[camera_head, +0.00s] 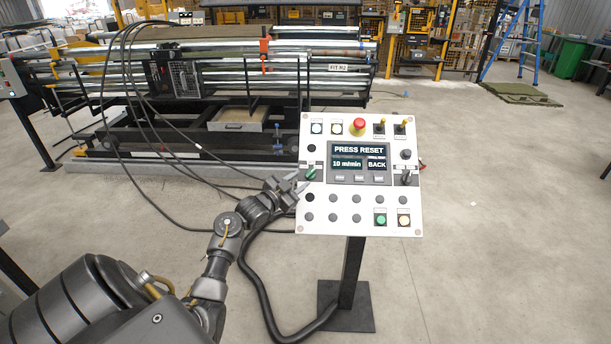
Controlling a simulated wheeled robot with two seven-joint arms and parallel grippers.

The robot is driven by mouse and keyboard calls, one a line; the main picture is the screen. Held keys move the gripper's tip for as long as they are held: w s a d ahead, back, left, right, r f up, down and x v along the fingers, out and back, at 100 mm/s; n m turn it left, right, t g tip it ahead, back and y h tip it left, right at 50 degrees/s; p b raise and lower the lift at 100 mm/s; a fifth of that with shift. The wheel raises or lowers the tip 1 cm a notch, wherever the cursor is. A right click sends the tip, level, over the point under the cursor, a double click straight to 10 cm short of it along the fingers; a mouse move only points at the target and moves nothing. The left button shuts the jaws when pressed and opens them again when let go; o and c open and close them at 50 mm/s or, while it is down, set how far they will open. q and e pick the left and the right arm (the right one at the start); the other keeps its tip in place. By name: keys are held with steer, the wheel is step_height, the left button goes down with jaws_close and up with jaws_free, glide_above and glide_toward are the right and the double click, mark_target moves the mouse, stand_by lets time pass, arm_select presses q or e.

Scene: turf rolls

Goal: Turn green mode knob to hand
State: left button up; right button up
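The green mode knob (311,174) sits at the left side of the white control panel (327,222), left of and level with the lower part of the screen. Its pointer looks tilted, but its exact setting and label are too small to read. My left gripper (297,183) is at the panel's left edge, just left of the knob and very close to it. I cannot tell whether it touches the knob, or how far its fingers are apart. The screen (359,163) reads "PRESS RESET", "10 m/min" and "BACK". My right gripper is not in view.
The panel stands on a dark post (351,275) with a square base plate. A red mushroom button (359,126), black knobs, a green button (381,219) and several other buttons share the panel. A large roller machine (200,90) stands behind, with black cables hanging. The floor to the right is clear.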

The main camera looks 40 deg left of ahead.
mark_target(308, 174)
arm_select(q)
steer(key=shift+w, duration=1.95)
steer(key=shift+c, duration=0.4)
